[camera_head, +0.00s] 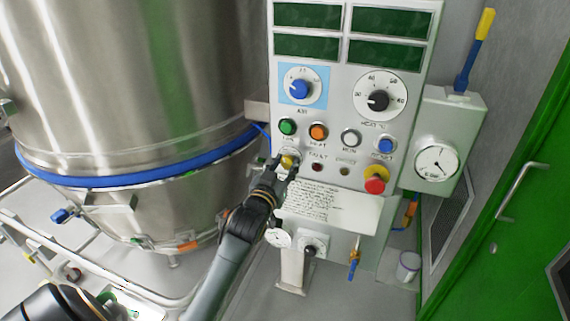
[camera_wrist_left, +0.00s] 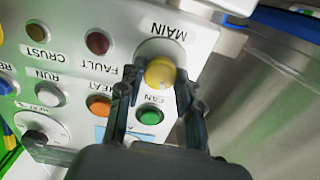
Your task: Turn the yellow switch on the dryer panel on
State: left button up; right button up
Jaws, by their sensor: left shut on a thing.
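The dryer panel (camera_head: 330,150) is a light grey upright face with displays, dials, buttons and lamps. The yellow switch (camera_head: 288,161) sits at its lower left, below the green button. In the left wrist view the yellow switch (camera_wrist_left: 160,73) is on a round light plate beside the label MAIN. My left gripper (camera_head: 279,166) reaches the panel from below, and its fingers (camera_wrist_left: 157,80) are shut on the yellow switch, one on each side. The fingers hide part of the switch, and I cannot tell its turned position. My right gripper is not in view.
A green button (camera_head: 287,127) and an orange button (camera_head: 318,131) are close above the switch. A red emergency knob (camera_head: 375,183) sticks out to the right. A large steel vessel (camera_head: 120,90) stands close at left. A green door (camera_head: 520,200) is at right.

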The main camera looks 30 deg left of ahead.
pick_arm(q)
jog(key=m+p, duration=0.2)
jog(key=m, duration=0.3)
jog(key=shift+r, duration=0.1)
jog(key=m+p, duration=0.1)
jog(key=m, duration=0.3)
jog(key=shift+m+p, duration=0.35)
jog(key=shift+m, duration=0.85)
jog(key=o, duration=1.2)
jog(key=shift+d, duration=0.1)
jog(key=shift+c, duration=0.2)
jog(key=v, duration=1.2)
